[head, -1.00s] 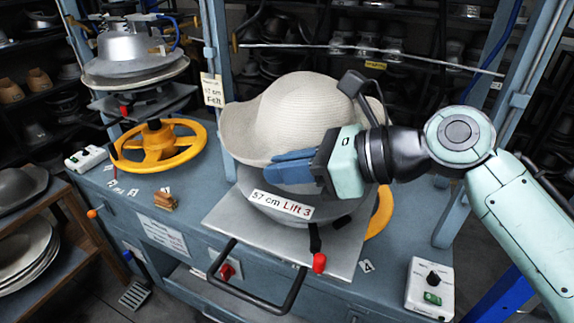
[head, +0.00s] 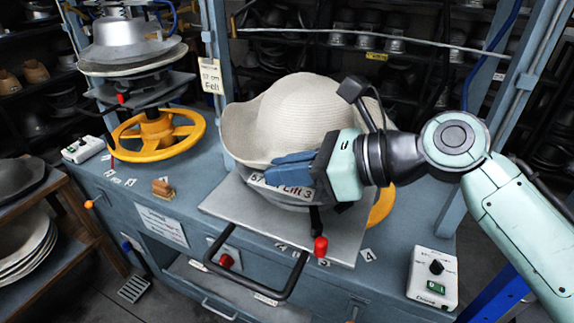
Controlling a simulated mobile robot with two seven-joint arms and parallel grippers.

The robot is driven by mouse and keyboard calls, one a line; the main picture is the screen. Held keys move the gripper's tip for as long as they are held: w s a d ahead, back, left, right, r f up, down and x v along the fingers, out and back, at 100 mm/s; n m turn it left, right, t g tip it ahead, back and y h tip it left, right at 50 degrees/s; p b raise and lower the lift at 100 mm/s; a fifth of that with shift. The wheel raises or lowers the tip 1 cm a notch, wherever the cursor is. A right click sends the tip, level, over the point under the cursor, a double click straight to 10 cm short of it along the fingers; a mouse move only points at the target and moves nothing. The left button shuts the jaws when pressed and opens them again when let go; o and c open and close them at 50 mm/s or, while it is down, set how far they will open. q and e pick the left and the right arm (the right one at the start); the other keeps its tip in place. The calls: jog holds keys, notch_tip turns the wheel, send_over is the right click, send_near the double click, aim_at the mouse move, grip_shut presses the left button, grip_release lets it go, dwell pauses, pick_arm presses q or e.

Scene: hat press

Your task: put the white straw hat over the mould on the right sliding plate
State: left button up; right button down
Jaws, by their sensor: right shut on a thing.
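The white straw hat (head: 292,118) has a round crown and a wavy, upturned brim. My right gripper (head: 285,170) is shut on the hat's brim at its near side, with blue fingers. The hat sits over the metal mould (head: 285,198), whose "57 cm Lift 3" label is partly covered by the fingers and brim. The brim hides the mould's top, so I cannot tell if the hat is fully seated. The mould stands on the right sliding plate (head: 225,203), a grey plate with a black handle in front. My left gripper is not in view.
The left press (head: 130,45) holds a metal mould above a yellow handwheel (head: 158,135). A control box (head: 432,278) stands at the bench's right end. Blue frame posts rise on both sides of the hat. A wooden rack (head: 75,245) with hats stands at left.

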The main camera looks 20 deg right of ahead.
dwell(0.8)
jog(key=shift+f, duration=0.25)
dwell(0.4)
jog(key=c, duration=1.1)
grip_release()
jog(key=p+v, duration=0.2)
jog(key=v, duration=1.1)
jog(key=shift+d, duration=0.15)
jog(key=shift+s+r, duration=0.1)
